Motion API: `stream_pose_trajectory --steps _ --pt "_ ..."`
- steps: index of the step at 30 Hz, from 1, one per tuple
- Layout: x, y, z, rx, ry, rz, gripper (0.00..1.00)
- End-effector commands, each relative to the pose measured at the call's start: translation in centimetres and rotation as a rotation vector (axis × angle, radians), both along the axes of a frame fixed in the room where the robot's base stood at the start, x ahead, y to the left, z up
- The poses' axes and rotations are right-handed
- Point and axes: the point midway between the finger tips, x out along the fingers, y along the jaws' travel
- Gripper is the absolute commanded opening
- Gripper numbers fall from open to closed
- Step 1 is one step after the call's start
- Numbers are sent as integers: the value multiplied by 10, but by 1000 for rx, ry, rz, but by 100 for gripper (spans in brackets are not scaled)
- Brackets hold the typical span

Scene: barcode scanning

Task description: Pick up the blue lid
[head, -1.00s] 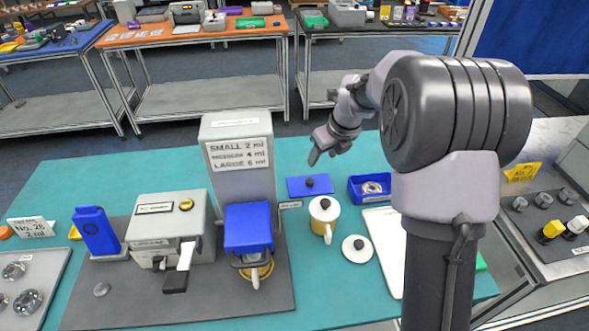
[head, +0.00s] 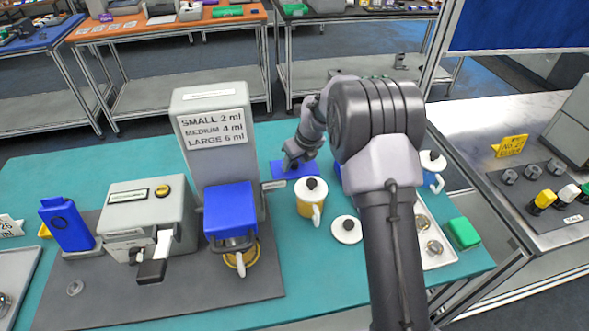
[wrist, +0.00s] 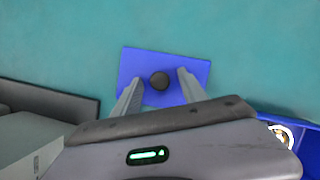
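The blue lid (head: 278,171) is a flat blue rectangle with a dark round knob, lying on the teal table behind the yellow mug. In the wrist view the blue lid (wrist: 135,64) is seen from above with its knob (wrist: 159,81) near the middle. My gripper (head: 292,164) is over the lid in the head view and hides part of it. In the wrist view my gripper (wrist: 160,82) is open, with one finger on each side of the knob and a gap to it on both sides. I cannot tell the exact fingertip height.
A blue bin (wrist: 292,124) with a pale ring inside is right of the lid, mostly hidden by my arm in the head view. A yellow mug (head: 312,206) and a round white lid (head: 346,230) stand in front. The tall grey dispenser (head: 185,107) is left.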

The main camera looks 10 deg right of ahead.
Motion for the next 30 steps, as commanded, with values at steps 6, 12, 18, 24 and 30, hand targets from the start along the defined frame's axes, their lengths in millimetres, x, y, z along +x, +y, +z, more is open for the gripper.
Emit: stream_pose_trajectory --steps 6,12,18,24,30 --pt "0 0 1 0 0 0 5" --pt "0 0 1 0 0 0 0" --pt "1 0 19 -1 -4 1 0" --pt "0 0 75 0 -3 0 0" --pt "-4 -21 102 0 -2 -33 0"
